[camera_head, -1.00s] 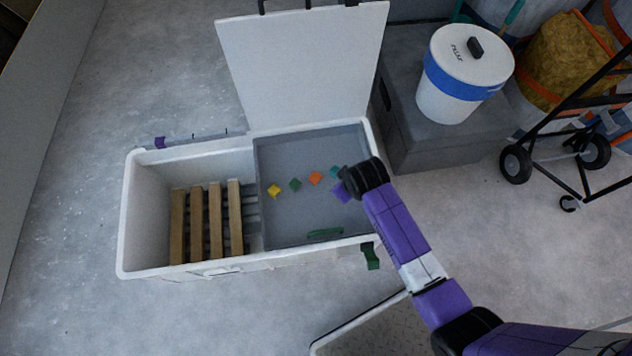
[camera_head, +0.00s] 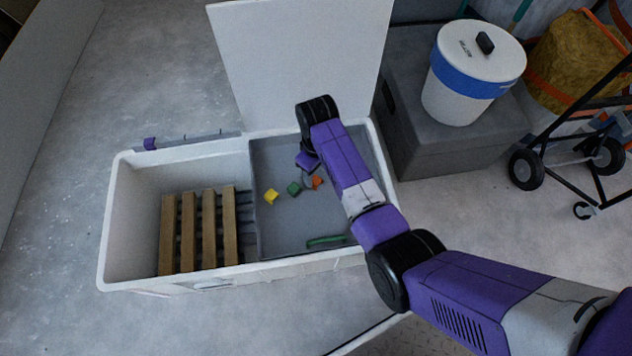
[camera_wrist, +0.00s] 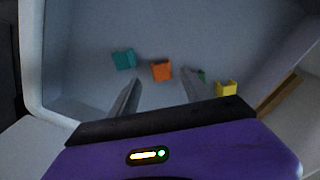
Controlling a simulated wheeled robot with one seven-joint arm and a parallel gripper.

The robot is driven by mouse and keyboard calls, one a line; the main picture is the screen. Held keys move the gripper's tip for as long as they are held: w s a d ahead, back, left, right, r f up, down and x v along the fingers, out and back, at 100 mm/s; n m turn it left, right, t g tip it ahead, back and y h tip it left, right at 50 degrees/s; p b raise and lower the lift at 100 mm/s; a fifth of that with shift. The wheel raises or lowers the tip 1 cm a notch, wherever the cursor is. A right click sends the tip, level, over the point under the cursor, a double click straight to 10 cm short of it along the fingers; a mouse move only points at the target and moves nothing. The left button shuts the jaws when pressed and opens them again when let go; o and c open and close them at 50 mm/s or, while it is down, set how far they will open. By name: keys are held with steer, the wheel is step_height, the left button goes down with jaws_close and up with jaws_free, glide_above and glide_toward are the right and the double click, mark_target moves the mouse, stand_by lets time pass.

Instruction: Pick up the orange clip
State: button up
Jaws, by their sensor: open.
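The orange clip (camera_wrist: 161,71) lies on the grey floor of the right compartment. In the head view the orange clip (camera_head: 317,183) is partly hidden by my arm. My gripper (camera_wrist: 160,84) is open and empty. In the wrist view the clip shows just beyond the fingertips, between them and nearer the middle. In the head view my gripper (camera_head: 309,172) is beside the clip; its fingers are too small to make out clearly.
A teal clip (camera_wrist: 123,60) lies left of the orange one in the wrist view. A green clip (camera_head: 294,188) and a yellow clip (camera_head: 271,197) lie nearby. The white chest's walls (camera_head: 180,150) surround the compartment. Wooden slats (camera_head: 206,230) fill part of the left compartment.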

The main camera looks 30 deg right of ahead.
mark_target(316, 180)
step_height(316, 180, down, 4)
steer(key=shift+a+f+b, duration=0.1)
steer(key=shift+a+b, duration=0.05)
steer(key=shift+b, duration=0.8)
steer(key=c, duration=1.2)
step_height(316, 180, up, 20)
steer(key=p, duration=0.8)
